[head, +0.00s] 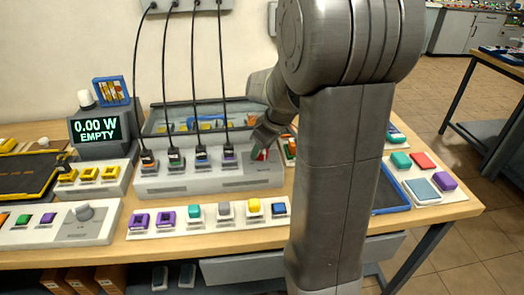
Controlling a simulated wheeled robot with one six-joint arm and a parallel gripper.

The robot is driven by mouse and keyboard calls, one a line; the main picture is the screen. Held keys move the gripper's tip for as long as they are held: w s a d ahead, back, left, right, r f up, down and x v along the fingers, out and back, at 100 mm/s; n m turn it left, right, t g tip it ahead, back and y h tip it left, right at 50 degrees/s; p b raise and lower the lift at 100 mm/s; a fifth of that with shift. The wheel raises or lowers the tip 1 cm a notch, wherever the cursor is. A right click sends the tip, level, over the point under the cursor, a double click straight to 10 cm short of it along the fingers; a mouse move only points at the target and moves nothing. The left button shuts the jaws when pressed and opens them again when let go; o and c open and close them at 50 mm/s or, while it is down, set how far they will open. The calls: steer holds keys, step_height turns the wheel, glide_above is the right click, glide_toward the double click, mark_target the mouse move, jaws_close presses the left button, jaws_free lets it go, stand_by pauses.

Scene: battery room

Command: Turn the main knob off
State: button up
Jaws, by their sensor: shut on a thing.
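My gripper (264,138) reaches down, partly behind my own arm, to the right end of a grey charging strip (207,178). Its jaws are shut on a small red and white knob (263,155). Only a sliver of the knob shows, so its turn angle cannot be read. A second knob, grey and round (82,212), sits on the white panel (52,232) at the left, away from my gripper. A dark display (97,129) reads "0.00 W EMPTY".
Several black cables (181,75) hang from a wall box (190,4) to plugs on the strip. A grey tray (152,121) lies behind. A row of coloured blocks (209,220) stands in front. More blocks sit on a white plate (428,178) at the right.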

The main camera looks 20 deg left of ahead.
steer(key=n+g+b, duration=0.1)
steer(key=n, duration=0.3)
steer(key=shift+w+n+g+b, duration=0.15)
steer(key=shift+n+g+b, duration=0.15)
steer(key=shift+g+b, duration=0.1)
stand_by(0.4)
steer(key=o, duration=1)
steer(key=shift+c, duration=0.2)
steer(key=shift+r, duration=0.1)
steer(key=v, duration=1.3)
steer(key=shift+d+r+p, duration=0.15)
steer(key=shift+r+p, duration=0.15)
steer(key=shift+w+f, duration=0.1)
